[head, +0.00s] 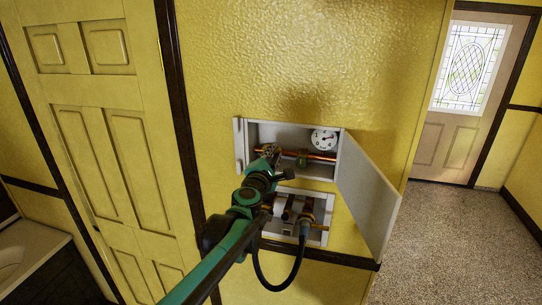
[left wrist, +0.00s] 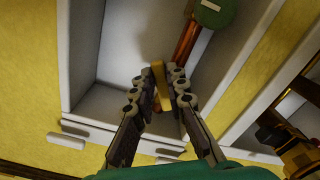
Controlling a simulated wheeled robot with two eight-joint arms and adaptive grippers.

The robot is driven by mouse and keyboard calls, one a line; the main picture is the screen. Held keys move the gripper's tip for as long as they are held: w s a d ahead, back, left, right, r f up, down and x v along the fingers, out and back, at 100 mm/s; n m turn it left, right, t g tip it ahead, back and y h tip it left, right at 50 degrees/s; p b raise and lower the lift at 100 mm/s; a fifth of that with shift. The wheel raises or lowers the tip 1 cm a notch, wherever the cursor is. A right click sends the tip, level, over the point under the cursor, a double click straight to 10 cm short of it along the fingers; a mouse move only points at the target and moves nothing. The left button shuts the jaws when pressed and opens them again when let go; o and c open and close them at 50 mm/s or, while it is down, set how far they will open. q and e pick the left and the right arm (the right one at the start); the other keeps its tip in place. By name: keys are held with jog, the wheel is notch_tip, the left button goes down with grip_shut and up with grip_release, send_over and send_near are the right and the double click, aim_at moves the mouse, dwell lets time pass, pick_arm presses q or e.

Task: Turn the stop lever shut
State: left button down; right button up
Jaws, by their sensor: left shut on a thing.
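The stop lever is a flat brass-yellow bar (left wrist: 158,72) in the left wrist view, inside an open white wall box. My left gripper (left wrist: 160,88) is shut on it, with the dark jointed fingers on either side. In the head view my left gripper (head: 271,151) reaches into the left part of the upper wall box (head: 239,140). It hides most of the lever there. A copper pipe (head: 322,156) runs across this box and shows beside the fingers in the left wrist view (left wrist: 188,40). My right gripper is not in view.
The box's white door (head: 367,197) hangs open to the right. A round white gauge (head: 324,139) and a greenish fitting (head: 302,158) are inside. A lower box (head: 326,208) holds brass valves, with a dark hose (head: 288,286) looping below. Speckled floor lies clear at right.

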pick_arm(q)
jog(key=m, duration=0.1)
jog(key=f+m+b, duration=0.1)
jog(key=m, duration=0.1)
jog(key=shift+s+d+f, duration=0.1)
jog(key=shift+d+f, duration=0.15)
jog(key=shift+d+f+m+b, duration=0.1)
jog(key=shift+f+m+b, duration=0.2)
jog(key=shift+m, duration=0.5)
jog(key=shift+f+m+b, duration=0.15)
jog(key=shift+m+b, duration=0.15)
jog(key=shift+m, duration=0.5)
jog(key=c, duration=1.5)
grip_release()
jog(key=shift+c, duration=0.2)
